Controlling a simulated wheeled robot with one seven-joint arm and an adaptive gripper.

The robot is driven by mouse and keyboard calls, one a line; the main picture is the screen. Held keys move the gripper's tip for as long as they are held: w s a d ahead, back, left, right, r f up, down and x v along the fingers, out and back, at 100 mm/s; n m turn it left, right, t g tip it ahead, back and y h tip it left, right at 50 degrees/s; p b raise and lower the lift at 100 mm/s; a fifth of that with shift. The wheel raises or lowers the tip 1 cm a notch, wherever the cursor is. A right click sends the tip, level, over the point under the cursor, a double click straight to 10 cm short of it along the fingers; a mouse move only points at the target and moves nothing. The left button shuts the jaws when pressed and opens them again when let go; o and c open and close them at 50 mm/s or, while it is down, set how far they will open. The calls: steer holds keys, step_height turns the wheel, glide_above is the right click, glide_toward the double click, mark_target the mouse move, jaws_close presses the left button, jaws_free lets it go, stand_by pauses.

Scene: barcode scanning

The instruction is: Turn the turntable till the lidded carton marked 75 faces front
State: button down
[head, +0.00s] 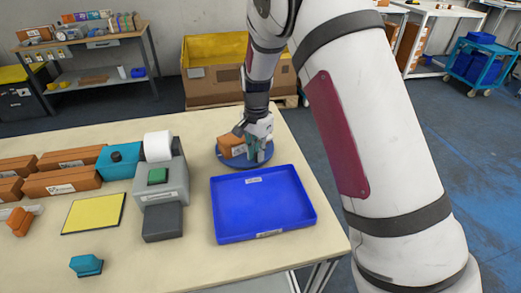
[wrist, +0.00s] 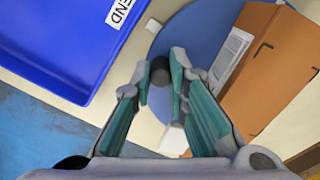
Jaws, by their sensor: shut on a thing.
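The blue round turntable (head: 228,161) stands at the table's far right corner, behind the blue tray; it also shows in the wrist view (wrist: 195,32). A brown carton (head: 230,146) with a white label sits on it; in the wrist view the carton (wrist: 272,75) is to the right of my fingers. I cannot read a 75 on its label. My gripper (head: 258,152) reaches down over the turntable beside the carton. In the wrist view my gripper (wrist: 161,76) has its fingertips shut on a dark round peg (wrist: 160,73) at the turntable's edge.
A blue tray (head: 262,207) lies close in front of the turntable. A grey device with a white roll (head: 158,146) stands to the left, near a yellow mat (head: 94,213) and several brown cartons. A large cardboard bin (head: 210,88) stands behind the table.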

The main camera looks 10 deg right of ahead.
steer(key=shift+s+a+m+p, duration=0.15)
steer(key=shift+a+m+p, duration=0.2)
steer(key=shift+a+m, duration=1.05)
steer(key=shift+d+m, duration=0.15)
steer(key=shift+m, duration=0.15)
steer(key=c, duration=1.5)
jaws_free()
steer(key=shift+c, duration=0.2)
steer(key=shift+r, duration=0.15)
step_height(320, 180, up, 12)
